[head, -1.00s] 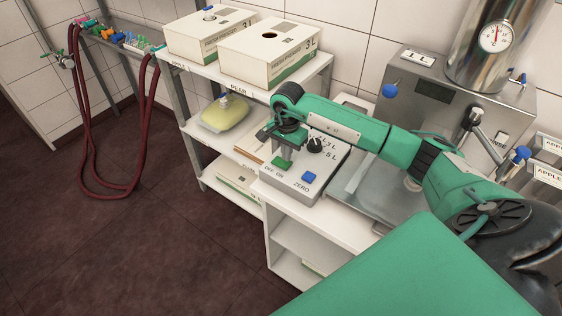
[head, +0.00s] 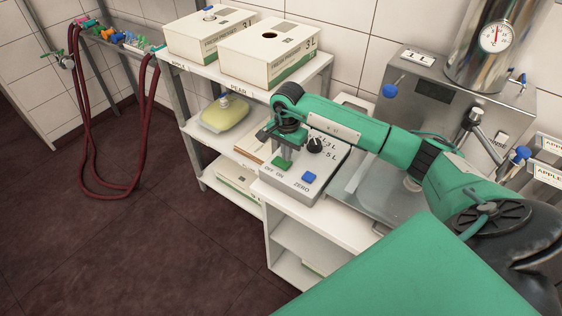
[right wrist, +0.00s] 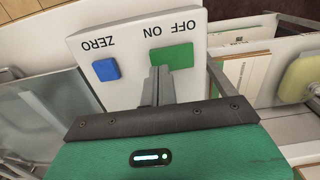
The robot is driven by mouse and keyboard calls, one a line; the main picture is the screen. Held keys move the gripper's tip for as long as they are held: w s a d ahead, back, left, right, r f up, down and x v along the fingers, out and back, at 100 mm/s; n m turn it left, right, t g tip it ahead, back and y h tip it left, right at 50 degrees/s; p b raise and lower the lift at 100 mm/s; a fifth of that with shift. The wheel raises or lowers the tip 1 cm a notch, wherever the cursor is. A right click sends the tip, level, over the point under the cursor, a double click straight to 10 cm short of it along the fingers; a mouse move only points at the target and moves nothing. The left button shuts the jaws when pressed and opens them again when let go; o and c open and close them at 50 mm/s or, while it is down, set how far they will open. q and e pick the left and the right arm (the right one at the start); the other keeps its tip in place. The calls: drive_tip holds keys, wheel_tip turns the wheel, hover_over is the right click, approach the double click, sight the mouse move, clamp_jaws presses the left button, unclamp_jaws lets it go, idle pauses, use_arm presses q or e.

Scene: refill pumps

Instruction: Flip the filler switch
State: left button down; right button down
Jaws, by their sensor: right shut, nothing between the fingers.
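The filler control box (head: 322,180) is a light grey panel with a green OFF/ON switch (head: 282,162), a blue ZERO button (head: 309,177) and a black knob (head: 315,145). My right gripper (head: 286,156) points down at the switch, its fingers closed together with nothing between them. In the right wrist view the closed fingertips (right wrist: 160,72) are at the lower edge of the green switch (right wrist: 171,57), near the ON label; whether they touch it I cannot tell. The blue button (right wrist: 106,69) is to the left there. My left gripper is not in view.
Two juice boxes (head: 268,57) stand on the shelf (head: 203,72) behind. A yellow pouch (head: 224,114) lies on the shelf below. A steel tank with a gauge (head: 495,38) is at the right. Red hoses (head: 84,150) hang at the left. The dark floor in front is clear.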

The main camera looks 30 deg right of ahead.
sight(286, 164)
drive_tip(key=shift+f+b, duration=1)
drive_tip(key=shift+f, duration=0.05)
idle(0.6)
drive_tip(key=shift+r, duration=0.1)
drive_tip(key=shift+r+p, duration=1.3)
drive_tip(key=shift+r, duration=2.15)
